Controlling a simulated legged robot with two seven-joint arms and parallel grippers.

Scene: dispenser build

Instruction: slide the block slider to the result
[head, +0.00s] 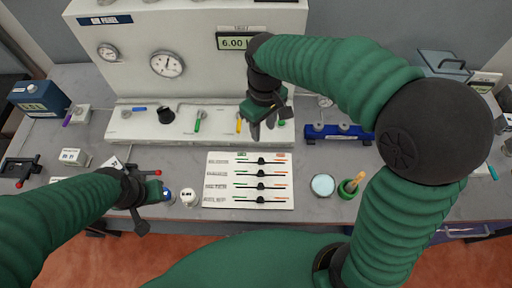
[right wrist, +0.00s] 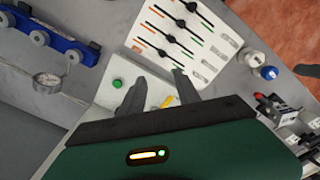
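A white slider board (head: 248,203) lies on the bench in the middle of the head view. It has several horizontal tracks with black knobs near mid-track; the labels are too small to tell which is the block slider. The board also shows at the top of the right wrist view (right wrist: 222,62). My right gripper (head: 262,132) is behind the board, above the white ledge. In the right wrist view its two fingers (right wrist: 158,85) are apart with nothing between them. My left gripper (head: 150,195) is left of the board, apart from it; its finger opening is unclear.
A white instrument panel with a gauge (head: 167,64) and a display (head: 234,42) stands behind. Its ledge (head: 150,127) carries green and yellow levers. A white-lidded jar (head: 189,197) stands left of the board; a round dish (head: 322,185) and a green cup (head: 347,190) stand right.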

